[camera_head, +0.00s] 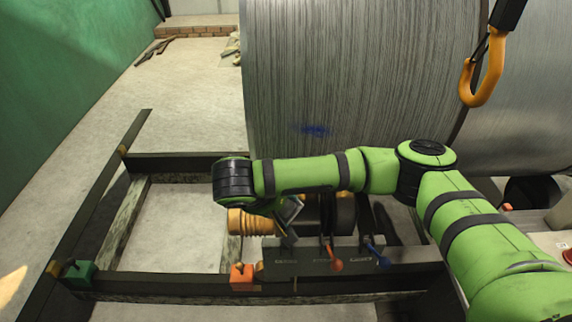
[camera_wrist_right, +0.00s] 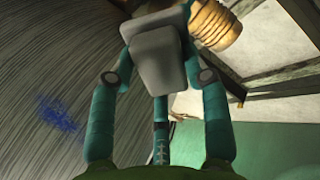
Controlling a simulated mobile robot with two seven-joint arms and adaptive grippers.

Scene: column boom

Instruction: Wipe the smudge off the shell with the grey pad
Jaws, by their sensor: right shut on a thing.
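The shell (camera_head: 350,70) is a large grey metal cylinder with fine streaks, filling the upper middle of the head view. A blue smudge (camera_head: 315,130) marks its lower side, just above my right forearm; it also shows in the right wrist view (camera_wrist_right: 58,112), left of the fingers. My right gripper (camera_wrist_right: 160,75) is shut on the grey pad (camera_wrist_right: 158,58), which sits between the teal fingertips. In the head view the grey pad (camera_head: 291,209) shows partly below my arm. The pad appears apart from the smudge. My left gripper is not in view.
A dark steel frame (camera_head: 180,162) lies on the concrete floor below the shell. An orange hook (camera_head: 483,75) hangs at the upper right. A ribbed yellow-orange cylinder (camera_head: 250,222) and a lever block with red and blue knobs (camera_head: 310,262) lie below my arm. A green wall (camera_head: 70,80) stands left.

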